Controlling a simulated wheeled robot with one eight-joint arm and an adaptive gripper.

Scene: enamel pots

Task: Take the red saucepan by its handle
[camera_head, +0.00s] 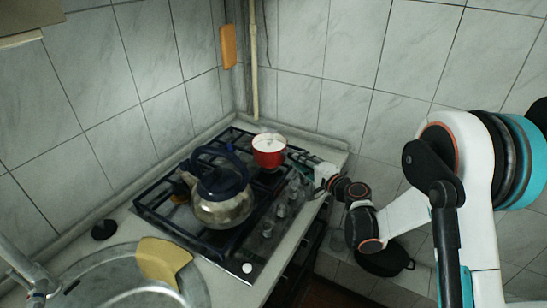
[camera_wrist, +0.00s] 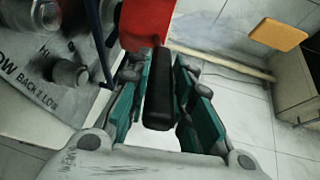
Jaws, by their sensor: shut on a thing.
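The red saucepan (camera_head: 268,152) with a white inside stands at the back right of the gas hob in the head view. Its red side (camera_wrist: 147,22) fills the top middle of the wrist view, and its black handle (camera_wrist: 158,90) points towards my wrist. My gripper (camera_wrist: 160,85) is shut on the black handle, with the green finger pads on either side of it. In the head view my gripper (camera_head: 305,162) is at the right of the saucepan, small and partly unclear.
A steel kettle (camera_head: 222,205) with a dark handle stands on the hob (camera_head: 150,212), left of and in front of the saucepan. Control knobs (camera_head: 281,210) line the hob's right side. A sink (camera_head: 75,290) with a yellow cloth (camera_head: 162,260) is at the lower left. Tiled walls close in behind.

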